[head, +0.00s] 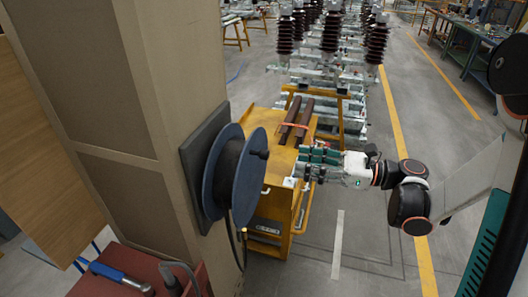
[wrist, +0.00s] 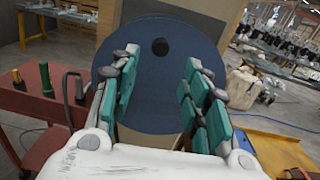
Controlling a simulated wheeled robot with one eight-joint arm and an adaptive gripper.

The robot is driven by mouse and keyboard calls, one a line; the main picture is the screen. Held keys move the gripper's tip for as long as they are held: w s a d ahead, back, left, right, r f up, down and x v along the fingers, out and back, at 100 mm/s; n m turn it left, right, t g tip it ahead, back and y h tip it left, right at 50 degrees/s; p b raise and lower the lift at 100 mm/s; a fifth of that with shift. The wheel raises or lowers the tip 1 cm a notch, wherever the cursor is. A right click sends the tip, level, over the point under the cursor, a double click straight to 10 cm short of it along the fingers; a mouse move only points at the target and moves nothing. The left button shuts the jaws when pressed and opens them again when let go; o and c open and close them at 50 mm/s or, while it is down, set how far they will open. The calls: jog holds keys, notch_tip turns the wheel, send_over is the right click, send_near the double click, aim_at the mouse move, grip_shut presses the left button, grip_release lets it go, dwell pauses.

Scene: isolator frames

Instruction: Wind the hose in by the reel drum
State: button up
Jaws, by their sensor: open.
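The reel drum (head: 238,178) is a blue-flanged spool on a dark plate fixed to the side of a beige pillar. A small dark knob (head: 260,154) sticks out from its outer flange. The dark hose (head: 231,240) hangs down from the drum's underside. In the wrist view the drum's blue face (wrist: 160,85) fills the middle, with the dark knob (wrist: 160,46) near its top. My gripper (head: 312,163), with green finger pads, is open and empty, to the right of the drum and apart from it. In the wrist view its fingers (wrist: 158,88) frame the drum's face.
A yellow cart (head: 268,205) with dark bars on top stands behind and below my gripper. A red cart (head: 110,285) with tools stands at lower left. The pillar (head: 120,110) is close on the left. Insulator racks stand behind; open floor lies to the right.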

aim_at(264, 155)
jog(key=x, duration=1.1)
jog(key=shift+w+a+b, duration=0.15)
jog(key=shift+b, duration=0.25)
grip_shut()
